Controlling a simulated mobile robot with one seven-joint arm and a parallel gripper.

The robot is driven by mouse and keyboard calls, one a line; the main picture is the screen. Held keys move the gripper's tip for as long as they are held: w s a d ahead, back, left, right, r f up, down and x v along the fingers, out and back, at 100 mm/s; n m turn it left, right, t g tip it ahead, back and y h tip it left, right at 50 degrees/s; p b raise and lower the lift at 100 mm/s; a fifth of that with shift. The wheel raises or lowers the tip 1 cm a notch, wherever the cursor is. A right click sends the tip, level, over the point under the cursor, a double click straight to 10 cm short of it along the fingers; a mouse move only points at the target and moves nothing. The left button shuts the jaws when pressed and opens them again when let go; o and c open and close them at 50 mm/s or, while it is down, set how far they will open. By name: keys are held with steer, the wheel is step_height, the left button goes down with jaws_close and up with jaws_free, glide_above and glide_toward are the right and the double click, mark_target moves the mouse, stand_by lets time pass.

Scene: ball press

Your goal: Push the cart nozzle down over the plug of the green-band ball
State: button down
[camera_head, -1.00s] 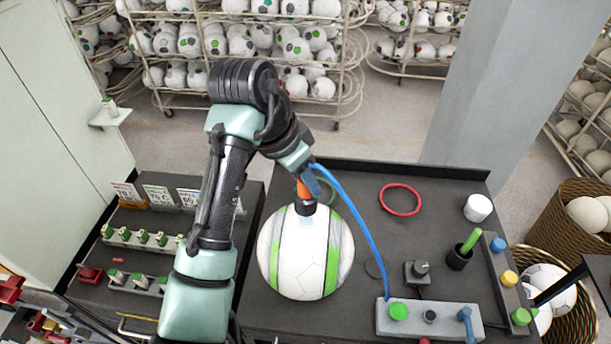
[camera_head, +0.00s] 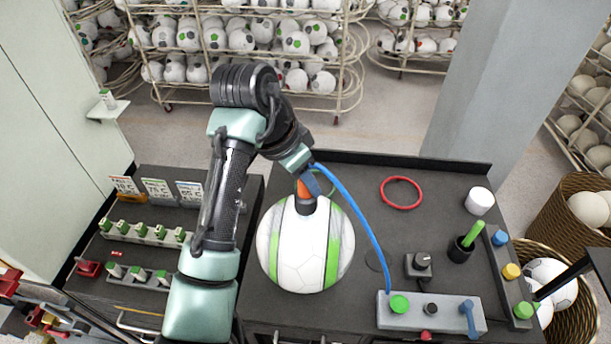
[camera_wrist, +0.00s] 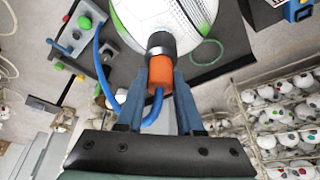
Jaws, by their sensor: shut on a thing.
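The green-band ball (camera_head: 305,250), white with green stripes, sits on the dark cart top in the head view; its upper part also shows in the wrist view (camera_wrist: 190,22). My gripper (camera_wrist: 160,92) is shut on the orange nozzle (camera_wrist: 160,75), which has a dark collar at its tip and a blue hose. In the head view the nozzle (camera_head: 304,189) stands over the top of the ball, its dark tip touching or nearly touching it. The plug is hidden under the tip.
A control box (camera_head: 431,313) with a green button and blue lever stands at the front right, near a dark knob block (camera_head: 418,266). The blue hose (camera_head: 352,215) arcs to the box.

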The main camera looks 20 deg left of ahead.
steer(key=shift+f, duration=0.15)
steer(key=shift+c, duration=2.3)
jaws_free()
steer(key=shift+s+a+r+b, duration=0.1)
steer(key=shift+r+b, duration=0.25)
steer(key=shift+r, duration=0.1)
steer(key=v, duration=1.2)
steer(key=shift+s, duration=0.1)
